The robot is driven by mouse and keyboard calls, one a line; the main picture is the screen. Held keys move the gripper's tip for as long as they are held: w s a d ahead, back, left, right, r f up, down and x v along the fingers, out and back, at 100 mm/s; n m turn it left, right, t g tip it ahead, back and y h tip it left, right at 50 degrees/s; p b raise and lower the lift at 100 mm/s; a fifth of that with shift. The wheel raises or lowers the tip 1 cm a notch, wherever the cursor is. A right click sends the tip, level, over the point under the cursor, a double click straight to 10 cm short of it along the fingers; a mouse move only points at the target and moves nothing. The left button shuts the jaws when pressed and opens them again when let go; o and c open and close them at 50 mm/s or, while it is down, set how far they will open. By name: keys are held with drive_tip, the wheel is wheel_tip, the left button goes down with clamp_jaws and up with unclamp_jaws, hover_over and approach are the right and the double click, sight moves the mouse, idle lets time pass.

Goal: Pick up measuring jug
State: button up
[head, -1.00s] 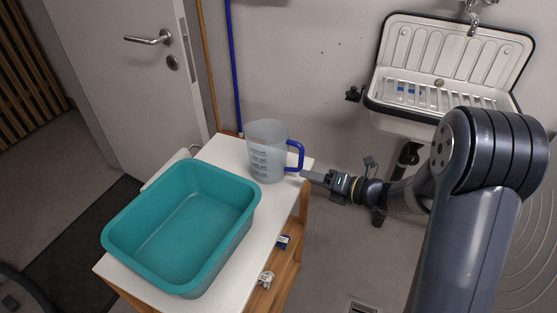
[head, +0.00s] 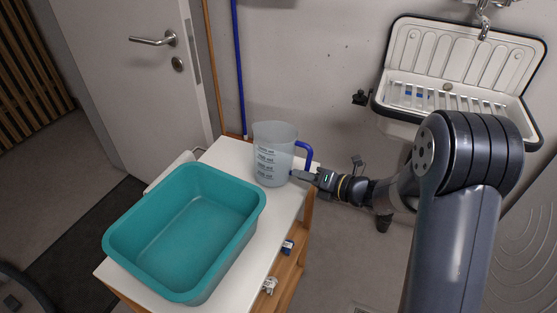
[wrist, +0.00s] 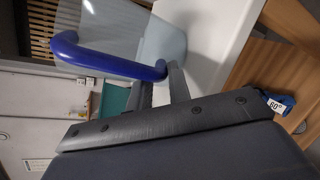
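The measuring jug (head: 273,158) is translucent grey with dark scale markings and a blue handle (head: 307,150). It stands upright on the white top of a small table, with its handle to the right. My gripper (head: 297,176) reaches in from the right at the lower part of the handle. In the wrist view the blue handle (wrist: 105,60) ends close to my two dark fingertips (wrist: 160,88). A gap shows between the fingers, so they look open. Whether they touch the handle is unclear.
A teal basin (head: 127,247) takes up most of the white tabletop (head: 243,255) left of the jug. Small items (head: 288,247) sit on the wooden shelf below. A white sink (head: 455,65) hangs on the wall at the right. A door (head: 120,80) is at the left.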

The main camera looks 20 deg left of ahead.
sight(293, 145)
clamp_jaws()
drive_tip(key=shift+r, duration=0.15)
wheel_tip(293, 145, up, 10)
drive_tip(key=shift+f+p, duration=0.1)
drive_tip(key=shift+p, duration=1.05)
wheel_tip(293, 145, up, 7)
drive_tip(key=p, duration=0.6)
drive_tip(key=d+f+m+t+h+b, duration=0.3)
drive_tip(key=d+f+m+t+h, duration=0.3)
drive_tip(key=d, duration=0.7)
drive_tip(key=d+f+m+t+h+b, duration=0.4)
drive_tip(key=d+f, duration=0.4)
drive_tip(key=d, duration=0.4)
wheel_tip(293, 145, up, 12)
drive_tip(key=p, duration=1.3)
drive_tip(key=shift+w+r+m+g, duration=0.2)
drive_tip(key=shift+w+m+g, duration=0.1)
drive_tip(key=shift+w+m, duration=0.1)
